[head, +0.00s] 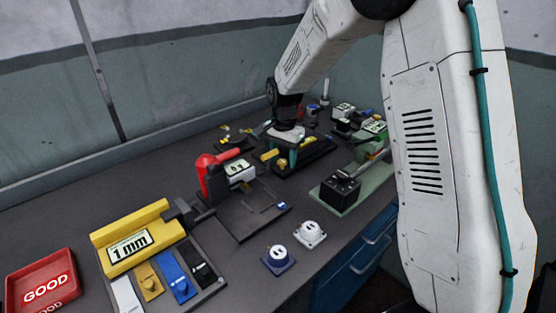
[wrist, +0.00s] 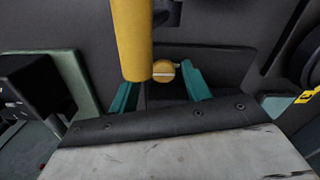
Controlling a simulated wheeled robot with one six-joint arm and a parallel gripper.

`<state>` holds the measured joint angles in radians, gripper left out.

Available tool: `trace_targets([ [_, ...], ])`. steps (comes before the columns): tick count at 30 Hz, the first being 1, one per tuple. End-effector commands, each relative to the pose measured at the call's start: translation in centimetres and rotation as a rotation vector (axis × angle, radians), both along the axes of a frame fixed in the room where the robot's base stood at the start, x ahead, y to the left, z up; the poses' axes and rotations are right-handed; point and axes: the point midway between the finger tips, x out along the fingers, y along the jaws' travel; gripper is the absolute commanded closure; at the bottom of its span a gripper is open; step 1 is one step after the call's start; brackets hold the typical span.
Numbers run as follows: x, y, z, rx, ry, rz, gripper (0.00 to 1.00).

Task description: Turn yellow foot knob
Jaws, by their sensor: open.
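In the wrist view a small round yellow knob (wrist: 164,71) with a pale line across its face shows beside the lower end of a thick yellow cylinder (wrist: 132,40). My gripper (wrist: 160,82) is open, with one teal finger on each side of the knob in the picture. I see nothing held, and I cannot tell how far the fingertips are from the knob. In the head view my gripper (head: 282,151) points down over a black fixture (head: 313,153) with yellow parts (head: 270,155) close by. The knob itself is not clear there.
A black box (wrist: 30,90) on a green plate is left in the wrist view. In the head view a red clamp (head: 207,172), a yellow gauge (head: 130,238) marked 1 mm, white and blue socket pieces (head: 310,232) and a red GOOD tray (head: 42,281) stand on the bench.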

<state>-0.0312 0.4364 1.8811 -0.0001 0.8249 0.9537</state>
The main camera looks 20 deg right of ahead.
Motion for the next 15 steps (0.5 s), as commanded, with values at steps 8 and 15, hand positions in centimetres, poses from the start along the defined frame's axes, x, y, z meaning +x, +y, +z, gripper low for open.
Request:
trace_targets([
  [8,0.01,0.27,-0.97,0.000,-0.001,0.004,0.52],
  [15,-0.01,0.38,-0.95,0.001,-0.001,0.006,0.85],
])
